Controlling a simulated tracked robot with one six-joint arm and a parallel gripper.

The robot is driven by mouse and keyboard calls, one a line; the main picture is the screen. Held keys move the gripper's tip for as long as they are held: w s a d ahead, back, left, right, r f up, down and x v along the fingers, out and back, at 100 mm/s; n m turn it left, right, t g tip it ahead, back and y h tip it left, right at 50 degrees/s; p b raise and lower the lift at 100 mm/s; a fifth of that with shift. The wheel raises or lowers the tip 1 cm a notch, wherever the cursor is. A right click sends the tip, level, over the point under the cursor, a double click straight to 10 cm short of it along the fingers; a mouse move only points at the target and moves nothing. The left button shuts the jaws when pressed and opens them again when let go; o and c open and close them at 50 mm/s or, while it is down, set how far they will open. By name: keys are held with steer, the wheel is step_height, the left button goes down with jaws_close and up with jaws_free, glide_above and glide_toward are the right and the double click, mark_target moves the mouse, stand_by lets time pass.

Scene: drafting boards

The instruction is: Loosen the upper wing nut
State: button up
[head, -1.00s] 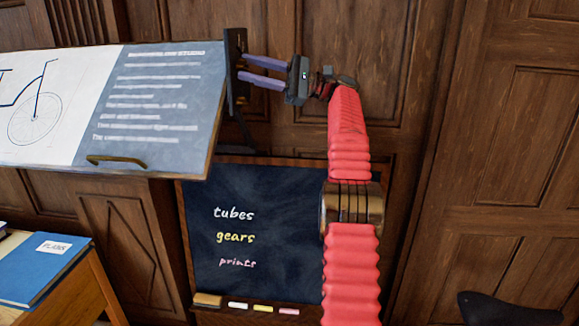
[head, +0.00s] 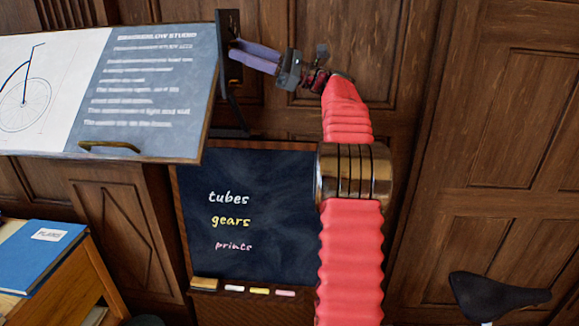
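My gripper (head: 233,48) has two purple fingers pointing left, with their tips at the dark bracket (head: 228,22) on the right edge of the tilted drafting board (head: 208,120). The fingers look nearly overlapped from this side, so the gap between them is hard to judge. I cannot make out the upper wing nut; it may be hidden by the fingertips or the bracket. I cannot tell whether the fingers touch or hold anything.
A chalkboard (head: 275,225) with chalks on its ledge stands below the drafting board. A blue folder (head: 38,262) lies on a wooden desk (head: 85,290) at lower left. A dark saddle (head: 492,293) is at lower right. Wood panelling (head: 500,130) lies behind.

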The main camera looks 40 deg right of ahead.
steer(key=s+d+f+m+t+h, duration=0.2)
steer(key=s+d+m+h, duration=0.15)
steer(key=s+m, duration=0.45)
steer(key=s+d+f+m+t+h, duration=0.25)
steer(key=s+m+h, duration=0.25)
steer(key=m, duration=0.6)
steer(key=s+a+f+n+g+h, duration=0.1)
steer(key=a+f+n+g+h, duration=0.1)
steer(key=f+n, duration=0.8)
steer(key=s+a+f+n+g+h, duration=0.2)
steer(key=f+n+g, duration=0.5)
steer(key=f+n, duration=0.4)
steer(key=a+n+h, duration=0.1)
steer(key=a+n, duration=0.1)
steer(key=n, duration=0.1)
steer(key=shift+s+n, duration=0.25)
steer(key=shift+n, duration=0.15)
stand_by(1.4)
